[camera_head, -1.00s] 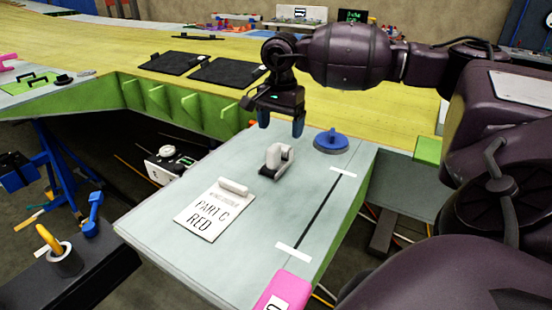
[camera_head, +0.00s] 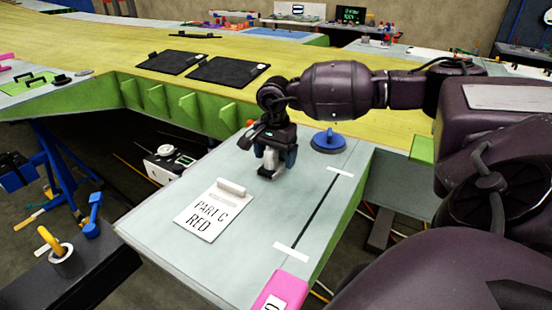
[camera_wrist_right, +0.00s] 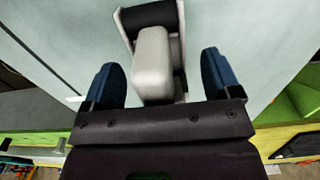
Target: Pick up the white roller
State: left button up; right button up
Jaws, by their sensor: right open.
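The white roller stands on the pale grey tabletop (camera_head: 245,235). My right gripper (camera_head: 279,160) is open above the roller, pointing down. In the right wrist view its two blue fingers (camera_wrist_right: 159,80) lie on either side of the white block, with a gap visible on each side. The gripper hides much of the roller in the head view. My left gripper is not in view.
A blue disc with a knob (camera_head: 328,142) sits to the right. A pink item (camera_head: 280,292) is at the near edge.

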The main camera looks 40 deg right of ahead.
jog(key=c, duration=1.1)
jog(key=shift+r, duration=0.1)
notch_tip(320, 180, up, 20)
jog(key=b, duration=0.1)
